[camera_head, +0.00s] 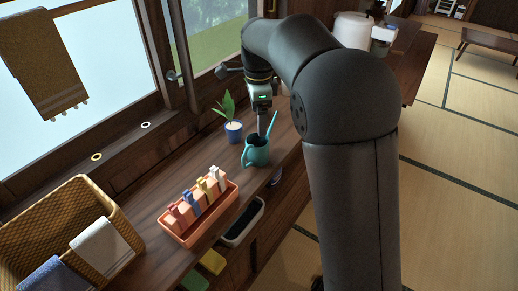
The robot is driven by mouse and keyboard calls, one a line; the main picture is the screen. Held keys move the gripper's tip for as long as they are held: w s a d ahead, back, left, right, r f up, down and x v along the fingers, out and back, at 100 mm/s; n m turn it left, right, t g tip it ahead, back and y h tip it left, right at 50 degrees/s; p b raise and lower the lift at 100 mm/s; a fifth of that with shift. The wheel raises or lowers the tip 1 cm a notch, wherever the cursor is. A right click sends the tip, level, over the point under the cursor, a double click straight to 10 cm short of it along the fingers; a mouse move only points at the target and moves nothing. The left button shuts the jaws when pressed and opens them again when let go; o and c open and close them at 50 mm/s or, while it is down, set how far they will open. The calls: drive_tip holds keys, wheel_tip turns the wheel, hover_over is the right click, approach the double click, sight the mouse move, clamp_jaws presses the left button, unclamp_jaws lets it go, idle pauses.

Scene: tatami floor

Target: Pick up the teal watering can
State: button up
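The teal watering can (257,157) stands upright on the wooden counter, in the middle of the camera_head view. Its dark opening faces up, a handle shows at its lower left, and a thin teal spout rises at its upper right. My gripper (259,128) points down from above, with its tip in line with the back rim of the can. I cannot tell whether it touches the can or stays just behind or above it. The fingers are small and seen edge-on, so their opening cannot be made out.
A potted plant (234,131) stands close behind the can at the left. An orange tray (180,232) with several coloured items sits in front. A wicker basket (116,216) with cloths is at the lower left. The window runs along the left. My arm hides part of the right.

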sight(257, 140)
wheel_tip(257, 140, down, 6)
drive_tip(key=shift+w+f, duration=0.1)
drive_tip(key=shift+f, duration=0.15)
drive_tip(key=f, duration=0.4)
drive_tip(key=shift+w+a+f, duration=0.1)
drive_tip(key=shift+w+a, duration=0.15)
drive_tip(key=shift+w, duration=0.1)
drive_tip(key=shift+f, duration=0.6)
drive_tip(key=shift+r, duration=0.1)
drive_tip(key=c, duration=1.2)
